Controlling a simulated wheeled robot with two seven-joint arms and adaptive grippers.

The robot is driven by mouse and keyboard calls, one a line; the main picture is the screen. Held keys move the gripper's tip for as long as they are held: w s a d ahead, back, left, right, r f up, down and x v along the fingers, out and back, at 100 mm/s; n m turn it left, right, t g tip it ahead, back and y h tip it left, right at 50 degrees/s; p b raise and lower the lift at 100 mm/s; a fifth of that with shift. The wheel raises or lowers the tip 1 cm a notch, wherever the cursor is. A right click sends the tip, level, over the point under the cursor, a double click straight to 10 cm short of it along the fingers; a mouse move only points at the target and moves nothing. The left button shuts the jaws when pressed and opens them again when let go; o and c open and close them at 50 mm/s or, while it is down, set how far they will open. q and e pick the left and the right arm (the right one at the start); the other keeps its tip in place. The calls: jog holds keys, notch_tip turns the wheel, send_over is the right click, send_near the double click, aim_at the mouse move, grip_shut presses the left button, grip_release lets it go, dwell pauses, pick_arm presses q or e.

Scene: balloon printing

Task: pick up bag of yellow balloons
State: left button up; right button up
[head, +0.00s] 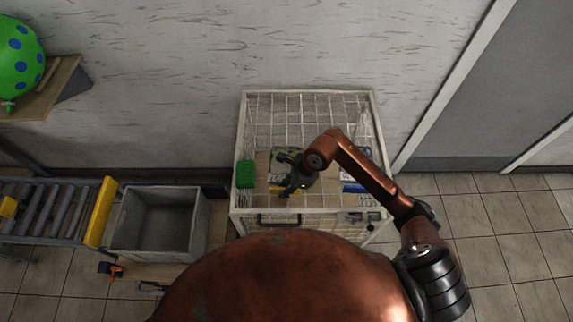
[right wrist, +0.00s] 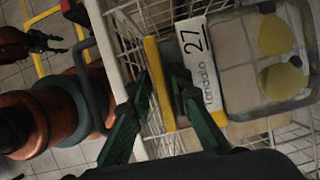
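In the right wrist view, the bag of yellow balloons (right wrist: 270,60) is clear plastic with round yellow shapes inside. Its white label strip (right wrist: 197,60) reads 27 and has a yellow edge. My right gripper (right wrist: 161,82) is open, its two green fingers apart with the yellow edge of the bag showing between their tips. I cannot tell whether they touch it. In the head view my right gripper (head: 298,184) reaches down into the wire cage (head: 262,104) and hides much of the bag.
A green pack (head: 245,174) lies at the cage's left side, and a blue and white pack (head: 354,184) at its right. The cage's wire walls and front rim surround my right gripper. A grey bin (head: 125,217) and a roller conveyor (head: 42,211) stand to the left.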

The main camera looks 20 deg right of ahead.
jog(key=shift+f, duration=0.2)
dwell(0.4)
grip_shut()
jog(key=shift+r, duration=0.1)
